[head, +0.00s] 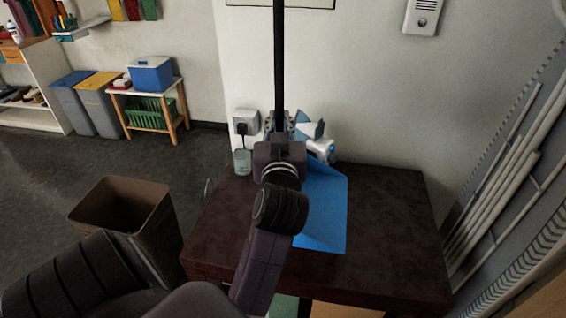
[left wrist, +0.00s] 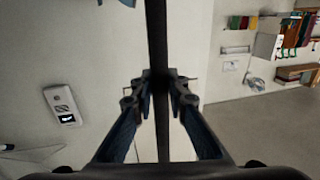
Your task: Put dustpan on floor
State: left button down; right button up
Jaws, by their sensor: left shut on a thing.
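My left gripper (head: 279,125) is above the far part of a dark brown table and is shut on a thin black pole (head: 279,60). The pole rises from the fingers past the top of the head view. In the left wrist view the black pole (left wrist: 157,40) runs between the two fingers (left wrist: 158,88). It looks like a long handle, possibly the dustpan's. My right gripper is not in view.
A brown bin (head: 122,212) stands left. Grey floor (head: 40,195) is open beyond it. White pipes (head: 495,205) line the right wall.

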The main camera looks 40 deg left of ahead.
pick_arm(q)
notch_tip(320, 180, down, 10)
jog(key=shift+f+b, duration=0.15)
jog(key=shift+b, duration=0.6)
jog(key=shift+f, duration=0.1)
jog(key=c, duration=1.9)
grip_release()
